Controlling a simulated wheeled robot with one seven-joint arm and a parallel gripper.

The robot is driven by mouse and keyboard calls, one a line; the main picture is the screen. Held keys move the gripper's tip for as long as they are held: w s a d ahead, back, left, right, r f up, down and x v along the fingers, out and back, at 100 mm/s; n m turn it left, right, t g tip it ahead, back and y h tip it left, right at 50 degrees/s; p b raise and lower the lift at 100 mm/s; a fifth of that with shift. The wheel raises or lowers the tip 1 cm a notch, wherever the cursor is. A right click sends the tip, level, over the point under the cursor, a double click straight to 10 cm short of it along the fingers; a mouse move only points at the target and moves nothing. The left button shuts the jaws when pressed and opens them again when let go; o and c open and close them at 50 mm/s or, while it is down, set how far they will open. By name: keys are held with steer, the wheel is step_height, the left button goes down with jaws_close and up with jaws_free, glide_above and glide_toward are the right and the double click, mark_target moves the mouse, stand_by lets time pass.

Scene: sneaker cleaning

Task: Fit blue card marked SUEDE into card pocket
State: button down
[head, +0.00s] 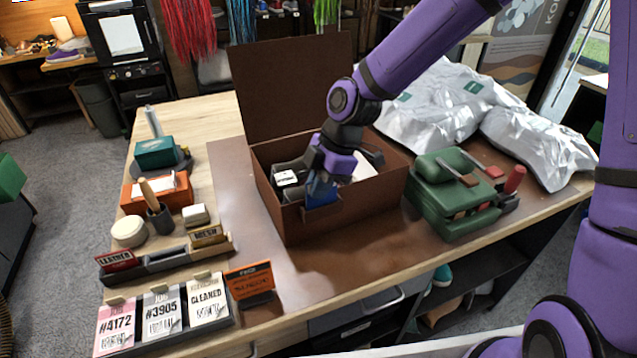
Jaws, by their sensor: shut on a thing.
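A blue card (322,197) shows at the front inner side of the open brown box (335,222); its SUEDE marking is not readable here. My gripper (321,184) points down over the box's front wall and is shut on the blue card. A dark pocket-like piece (318,214) sits at the front wall just below the card. I cannot tell whether the card's lower edge is inside it or in front of it. My gripper and wrist hide part of the box interior.
A card rack (165,262) at left holds a red LEATHER card (115,260) and a MESH card (207,237). An orange sign (250,283) stands by several ticket cards. A green case (450,200) and silver bags (540,145) stand right of the box. The raised lid (290,90) stands behind.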

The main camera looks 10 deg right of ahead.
steer(key=shift+f, duration=0.85)
steer(key=c, duration=1.2)
jaws_free()
steer(key=shift+r, duration=0.1)
steer(key=v, duration=1)
steer(key=shift+d+r, duration=0.15)
steer(key=shift+r, duration=0.15)
